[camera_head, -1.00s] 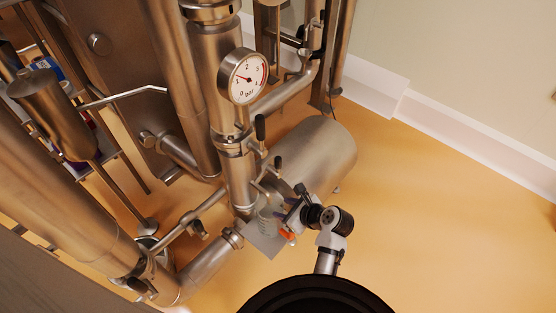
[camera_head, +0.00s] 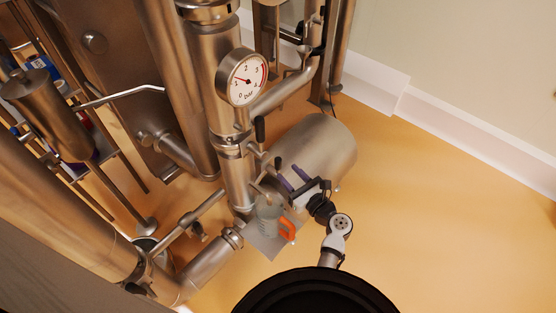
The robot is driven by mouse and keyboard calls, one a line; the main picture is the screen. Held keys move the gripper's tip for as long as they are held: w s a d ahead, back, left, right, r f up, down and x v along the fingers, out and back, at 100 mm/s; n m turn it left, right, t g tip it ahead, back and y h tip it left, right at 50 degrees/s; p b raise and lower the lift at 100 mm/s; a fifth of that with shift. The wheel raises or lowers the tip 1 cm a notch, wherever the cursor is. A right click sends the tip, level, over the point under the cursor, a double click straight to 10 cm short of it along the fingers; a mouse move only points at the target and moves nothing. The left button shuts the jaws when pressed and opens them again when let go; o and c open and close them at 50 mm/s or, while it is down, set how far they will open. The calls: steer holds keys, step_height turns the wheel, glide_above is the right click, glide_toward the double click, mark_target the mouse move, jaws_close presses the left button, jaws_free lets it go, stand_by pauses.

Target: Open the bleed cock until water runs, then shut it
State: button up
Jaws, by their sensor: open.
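A small metal cock (camera_head: 266,168) with a short lever sits on the side of the upright pipe, low down, in front of the horizontal tank. Its lever angle is too small to tell. A clear grey jug (camera_head: 268,213) with an orange handle stands below it on a grey plate (camera_head: 262,243). I cannot make out any water running or in the jug. My gripper (camera_head: 290,177) has purple fingers, is open and empty, and is just right of the cock, above and apart from the jug handle.
A dial gauge (camera_head: 242,78) on the upright pipe reads low, between 1 and 2. A black-handled lever (camera_head: 260,130) stands just above the cock. The horizontal tank (camera_head: 320,150) is behind my gripper. The orange floor (camera_head: 450,200) at right is clear.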

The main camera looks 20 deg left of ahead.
mark_target(280, 165)
steer(key=x, duration=0.6)
steer(key=shift+w+a+p, duration=0.15)
steer(key=shift+a+p, duration=0.15)
steer(key=shift+p, duration=0.1)
jaws_close()
